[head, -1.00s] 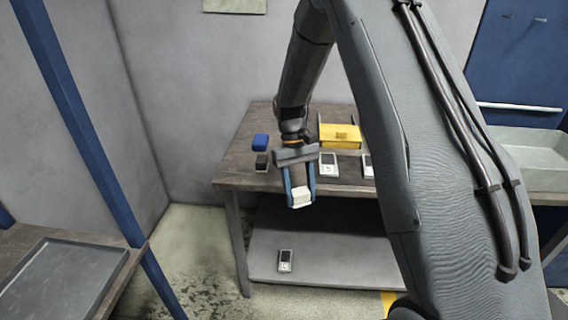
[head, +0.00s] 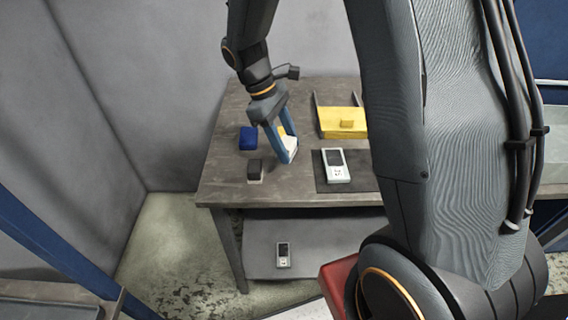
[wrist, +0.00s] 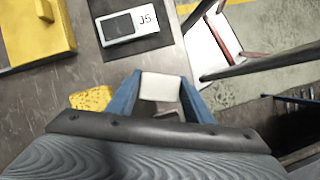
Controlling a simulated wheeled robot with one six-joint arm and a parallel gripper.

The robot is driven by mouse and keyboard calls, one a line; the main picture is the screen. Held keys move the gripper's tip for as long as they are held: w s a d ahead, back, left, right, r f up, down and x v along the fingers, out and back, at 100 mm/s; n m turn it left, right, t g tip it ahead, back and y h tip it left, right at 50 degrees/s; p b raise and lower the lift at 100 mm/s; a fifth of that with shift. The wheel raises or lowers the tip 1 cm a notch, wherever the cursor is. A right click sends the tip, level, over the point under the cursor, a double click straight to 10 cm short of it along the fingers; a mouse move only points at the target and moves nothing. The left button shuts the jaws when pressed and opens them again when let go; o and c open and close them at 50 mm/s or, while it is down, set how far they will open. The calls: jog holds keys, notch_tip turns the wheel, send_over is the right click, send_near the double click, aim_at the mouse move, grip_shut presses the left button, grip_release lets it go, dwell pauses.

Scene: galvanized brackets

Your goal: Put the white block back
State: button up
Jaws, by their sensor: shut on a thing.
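The white block (head: 290,143) is between the blue fingers of my gripper (head: 284,150), over the left part of the workbench (head: 225,180). In the wrist view the white block (wrist: 162,86) sits between the fingertips (wrist: 160,92), which are shut on it. I cannot tell whether its underside touches the bench. A blue block (head: 248,138) and a dark block (head: 254,170) stand to the left of my gripper. A small yellow piece shows just behind the fingers; in the wrist view a speckled yellow piece (wrist: 90,98) lies left of them.
A white device with a dark screen (head: 336,165) lies on a dark mat (head: 362,182) right of my gripper. A yellow box (head: 342,127) stands behind it. Another device (head: 283,255) lies on the lower shelf (head: 330,245). Bare bench lies in front of my gripper.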

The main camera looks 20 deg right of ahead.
jog(key=shift+f+p, duration=0.95)
jog(key=shift+f, duration=3.1)
jog(key=shift+s+f, duration=0.1)
jog(key=shift+f, duration=0.05)
jog(key=o, duration=1)
jog(key=b+v, duration=0.4)
jog(key=v, duration=0.8)
jog(key=s+d+m+t+y, duration=0.1)
jog(key=s+m, duration=0.2)
jog(key=s, duration=0.1)
jog(key=s+d+m+t+y, duration=0.1)
jog(key=s+m+t, duration=0.1)
jog(key=s+m, duration=0.1)
jog(key=s+d+m+t+y, duration=0.1)
jog(key=s+m, duration=0.3)
jog(key=s, duration=0.1)
jog(key=shift+s+d+t, duration=0.15)
jog(key=shift+s+t, duration=0.05)
jog(key=shift+t, duration=0.1)
jog(key=shift+f, duration=0.1)
